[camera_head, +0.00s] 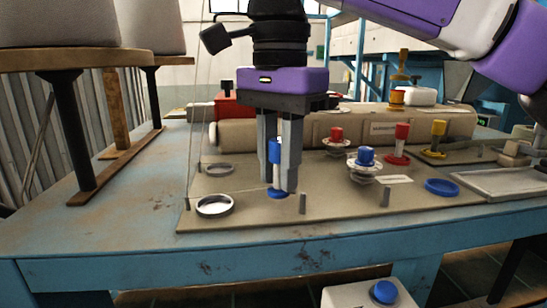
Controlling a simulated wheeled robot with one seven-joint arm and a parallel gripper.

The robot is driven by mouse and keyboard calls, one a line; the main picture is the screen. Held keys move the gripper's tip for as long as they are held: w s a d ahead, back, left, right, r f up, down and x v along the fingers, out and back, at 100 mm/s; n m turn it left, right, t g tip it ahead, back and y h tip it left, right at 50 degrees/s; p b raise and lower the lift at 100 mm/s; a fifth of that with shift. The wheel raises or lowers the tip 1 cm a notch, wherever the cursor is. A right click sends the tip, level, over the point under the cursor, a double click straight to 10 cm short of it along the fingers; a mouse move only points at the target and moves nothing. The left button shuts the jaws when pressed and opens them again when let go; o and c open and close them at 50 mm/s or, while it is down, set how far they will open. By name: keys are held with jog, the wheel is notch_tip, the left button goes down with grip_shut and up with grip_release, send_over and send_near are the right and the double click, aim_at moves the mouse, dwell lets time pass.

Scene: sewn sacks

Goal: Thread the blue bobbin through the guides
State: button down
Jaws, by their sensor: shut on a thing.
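My gripper (279,180) points straight down near the front of the beige board (340,212). Its two fingers are shut on a blue bobbin (275,151), which stands upright between them. The bobbin's blue round base shows at the fingertips, low over the board or touching it; I cannot tell which. Metal ring guides lie to the left: a near one (214,206) and a far one (219,169). A thin pale thread seems to run from near the near ring towards the bobbin. Its full path is unclear.
To the right are another blue spool (366,156), red spools (336,135) (402,139), a yellow spool (438,137), a blue ring (441,187) and a grey tray (500,184). A padded beige roll (380,126) lies behind.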

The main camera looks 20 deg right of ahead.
jog(key=shift+s+d, duration=0.2)
jog(key=shift+d, duration=0.85)
jog(key=shift+s+d, duration=0.25)
jog(key=shift+d, duration=0.75)
jog(key=shift+s+d, duration=0.2)
jog(key=shift+d, duration=0.85)
jog(key=shift+r, duration=1.7)
jog(key=shift+a, duration=0.1)
